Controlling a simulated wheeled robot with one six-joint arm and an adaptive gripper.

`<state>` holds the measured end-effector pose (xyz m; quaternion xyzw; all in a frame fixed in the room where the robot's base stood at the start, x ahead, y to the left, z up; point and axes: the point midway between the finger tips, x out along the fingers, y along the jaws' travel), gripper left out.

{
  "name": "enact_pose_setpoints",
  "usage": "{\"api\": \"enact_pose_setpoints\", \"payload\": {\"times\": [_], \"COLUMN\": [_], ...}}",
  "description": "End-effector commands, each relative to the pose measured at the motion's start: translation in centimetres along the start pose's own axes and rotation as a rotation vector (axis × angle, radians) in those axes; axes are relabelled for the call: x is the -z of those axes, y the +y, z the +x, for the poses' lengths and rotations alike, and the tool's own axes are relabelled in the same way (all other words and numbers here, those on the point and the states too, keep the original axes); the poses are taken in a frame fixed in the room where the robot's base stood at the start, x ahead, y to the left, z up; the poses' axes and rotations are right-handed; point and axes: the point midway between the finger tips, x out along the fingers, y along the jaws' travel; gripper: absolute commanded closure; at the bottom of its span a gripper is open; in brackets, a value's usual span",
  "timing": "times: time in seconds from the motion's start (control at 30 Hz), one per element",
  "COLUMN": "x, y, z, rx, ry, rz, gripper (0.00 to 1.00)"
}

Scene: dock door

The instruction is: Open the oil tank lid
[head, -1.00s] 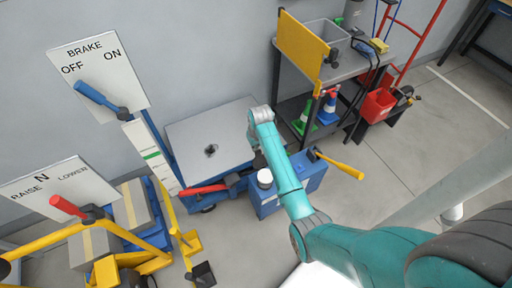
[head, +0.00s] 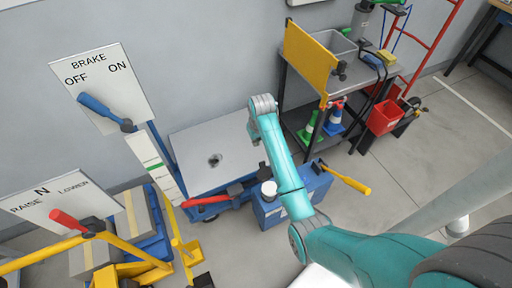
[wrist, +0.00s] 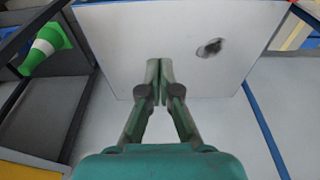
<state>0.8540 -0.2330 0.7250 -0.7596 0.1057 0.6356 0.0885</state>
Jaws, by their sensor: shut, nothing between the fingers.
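A flat grey square panel (head: 195,138) with a small dark round fitting (head: 214,160) lies over a blue base near the wall. I cannot tell for certain which of these is the oil tank lid. My gripper (wrist: 160,75) is shut and empty in the wrist view. Its fingertips appear in front of the grey panel (wrist: 120,30), left of the dark fitting (wrist: 211,48); contact cannot be told. In the head view my arm hides the gripper and part of the panel's right edge.
A red lever (head: 207,201) and a yellow lever (head: 347,179) stick out beside the blue box. A shelf cart with a yellow board (head: 309,62) and cones (head: 311,126) stands right. BRAKE (head: 115,75) and RAISE/LOWER (head: 85,180) signs with levers stand left.

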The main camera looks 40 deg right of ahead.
Motion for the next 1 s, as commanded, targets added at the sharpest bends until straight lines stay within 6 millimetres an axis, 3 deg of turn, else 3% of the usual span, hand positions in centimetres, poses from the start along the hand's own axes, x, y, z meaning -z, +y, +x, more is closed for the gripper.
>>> {"api": "enact_pose_setpoints", "payload": {"times": [0.23, 0.53, 0.67, 0.8, 1.0], "x": [0.2, -0.8, -3.2, -6.9, -12.4], "y": [0.0, -0.5, -1.9, -3.8, -6.2], "z": [-1.3, -0.4, 1.8, 4.3, 6.3], "rx": [0.000, 0.000, -0.003, -0.005, -0.004], "ry": [0.000, 0.013, 0.060, 0.140, 0.259], "rz": [0.000, -0.005, -0.017, -0.037, -0.062], "gripper": [1.00, 1.00, 1.00, 1.00, 1.00]}}
